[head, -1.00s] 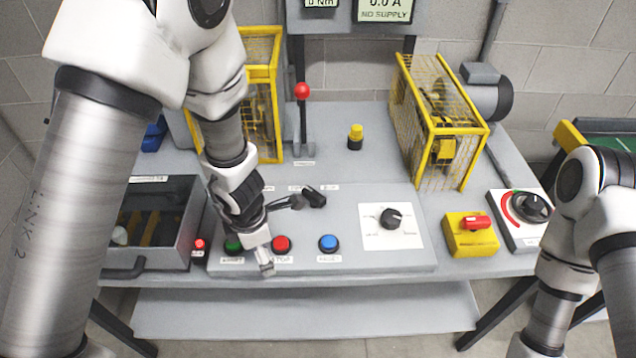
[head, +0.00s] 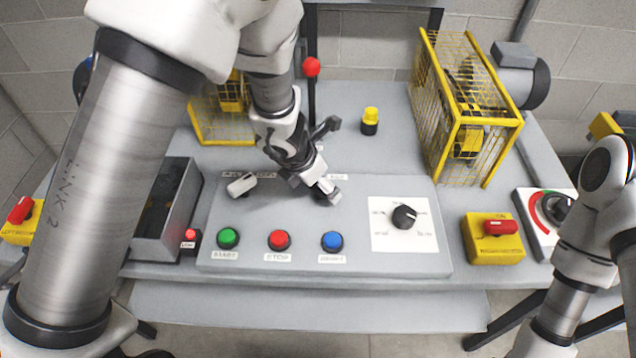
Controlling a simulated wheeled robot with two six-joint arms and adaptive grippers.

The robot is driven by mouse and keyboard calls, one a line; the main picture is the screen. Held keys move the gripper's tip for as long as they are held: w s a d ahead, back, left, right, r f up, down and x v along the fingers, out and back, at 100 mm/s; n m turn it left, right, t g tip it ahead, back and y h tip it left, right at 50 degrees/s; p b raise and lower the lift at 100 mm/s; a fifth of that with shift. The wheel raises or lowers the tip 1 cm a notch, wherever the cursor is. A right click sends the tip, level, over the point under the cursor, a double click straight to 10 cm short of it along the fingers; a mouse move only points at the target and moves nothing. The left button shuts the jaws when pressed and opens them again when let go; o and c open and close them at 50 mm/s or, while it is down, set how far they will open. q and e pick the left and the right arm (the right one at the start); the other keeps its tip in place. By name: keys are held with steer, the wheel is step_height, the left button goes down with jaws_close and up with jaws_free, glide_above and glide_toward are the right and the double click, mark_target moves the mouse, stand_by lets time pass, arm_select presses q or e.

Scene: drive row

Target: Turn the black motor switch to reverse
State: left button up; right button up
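A black rotary switch (head: 404,217) sits on a white square plate (head: 381,240) at the right of the sloping grey control panel (head: 212,262). Small labels surround the knob but are too small to read. My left gripper (head: 332,158) is above the middle of the panel, left of the rotary switch and apart from it. Its fingers look spread, with nothing seen between them; the lower fingertip hides part of the panel's upper edge. My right arm comes in at the right edge; its gripper is out of view.
Green (head: 228,238), red (head: 279,240) and blue (head: 332,241) buttons line the panel's front. A red-handled yellow switch box (head: 493,250) stands to the right.

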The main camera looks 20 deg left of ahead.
arm_select(q)
steer(key=shift+s+r, duration=0.2)
steer(key=shift+c, duration=0.6)
steer(key=c, duration=1)
